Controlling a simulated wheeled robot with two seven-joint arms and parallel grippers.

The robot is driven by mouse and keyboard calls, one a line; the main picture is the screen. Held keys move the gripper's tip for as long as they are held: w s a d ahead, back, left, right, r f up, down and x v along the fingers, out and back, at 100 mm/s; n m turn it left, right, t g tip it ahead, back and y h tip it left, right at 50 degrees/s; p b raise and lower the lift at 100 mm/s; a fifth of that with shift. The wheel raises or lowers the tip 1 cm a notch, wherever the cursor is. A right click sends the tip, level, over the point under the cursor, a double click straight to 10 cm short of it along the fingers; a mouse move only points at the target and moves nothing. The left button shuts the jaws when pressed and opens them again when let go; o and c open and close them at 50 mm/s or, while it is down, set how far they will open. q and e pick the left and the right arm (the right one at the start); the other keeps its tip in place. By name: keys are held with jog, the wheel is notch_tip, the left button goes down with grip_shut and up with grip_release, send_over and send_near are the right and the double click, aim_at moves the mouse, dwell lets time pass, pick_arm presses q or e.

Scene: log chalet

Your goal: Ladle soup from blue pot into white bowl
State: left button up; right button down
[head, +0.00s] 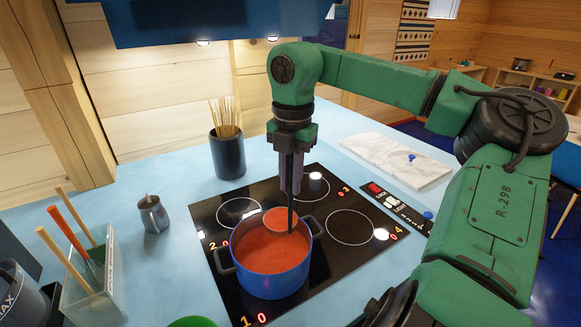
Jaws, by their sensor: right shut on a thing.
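The blue pot (272,286) stands on the front left of the black cooktop and holds red-orange soup (262,252). My right gripper (290,188) points down above the back of the pot. It is shut on the dark upright handle of a ladle (290,216). The ladle's round bowl (277,221) shows red soup and appears at the far side of the pot's opening. I cannot tell whether it touches the soup in the pot. No white bowl is in view. My left gripper is not in view.
The cooktop (345,262) lies on a light blue counter. A dark holder (228,155) with thin sticks and a small metal jug (153,214) stand behind and left. A clear utensil bin (92,285) is at far left. A white marble board (395,158) lies behind right.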

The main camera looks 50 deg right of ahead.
aim_at(291, 162)
notch_tip(291, 162, up, 4)
jog(key=p, duration=0.3)
dwell(0.3)
